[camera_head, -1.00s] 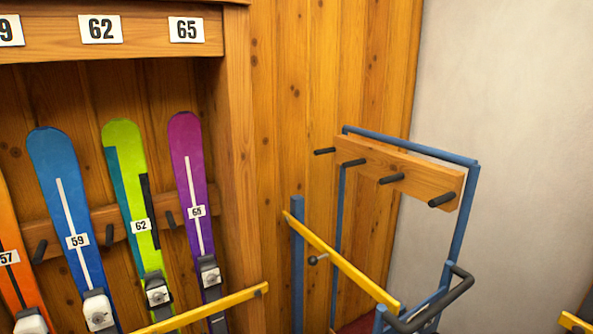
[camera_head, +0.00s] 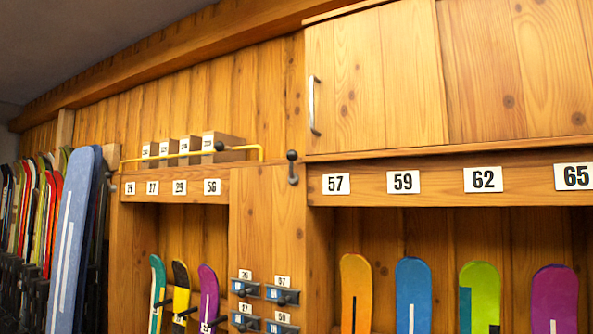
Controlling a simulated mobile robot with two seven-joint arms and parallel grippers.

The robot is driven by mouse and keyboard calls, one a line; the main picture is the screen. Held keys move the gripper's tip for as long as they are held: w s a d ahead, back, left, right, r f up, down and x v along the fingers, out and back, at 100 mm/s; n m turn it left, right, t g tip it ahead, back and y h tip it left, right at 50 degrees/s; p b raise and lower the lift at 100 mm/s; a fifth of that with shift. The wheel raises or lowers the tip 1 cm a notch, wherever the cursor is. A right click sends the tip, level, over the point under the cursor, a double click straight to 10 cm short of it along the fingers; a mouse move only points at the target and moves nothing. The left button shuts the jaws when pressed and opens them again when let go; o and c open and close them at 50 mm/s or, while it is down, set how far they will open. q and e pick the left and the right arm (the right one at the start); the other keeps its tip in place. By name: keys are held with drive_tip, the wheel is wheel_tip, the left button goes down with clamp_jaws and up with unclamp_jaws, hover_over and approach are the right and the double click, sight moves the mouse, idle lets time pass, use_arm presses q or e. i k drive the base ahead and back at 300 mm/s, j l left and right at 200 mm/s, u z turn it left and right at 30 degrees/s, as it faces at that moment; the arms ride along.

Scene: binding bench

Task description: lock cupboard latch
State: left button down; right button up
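A wooden cupboard (camera_head: 385,80) is at the upper right, above the numbered rack. Its front panels look closed, and a metal bar handle (camera_head: 314,105) stands upright near its left edge. A small dark ball-topped lever (camera_head: 292,167) sits on the post just below and left of the cupboard. It points roughly upward. I cannot tell whether this lever is the cupboard's latch or how it engages. Neither of my grippers is in view.
Skis stand in bays under number plates (camera_head: 403,182). Tagged holders (camera_head: 283,296) line the post below. More skis (camera_head: 73,235) lean at far left.

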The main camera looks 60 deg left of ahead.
sight(292, 154)
drive_tip(key=u, duration=1.85)
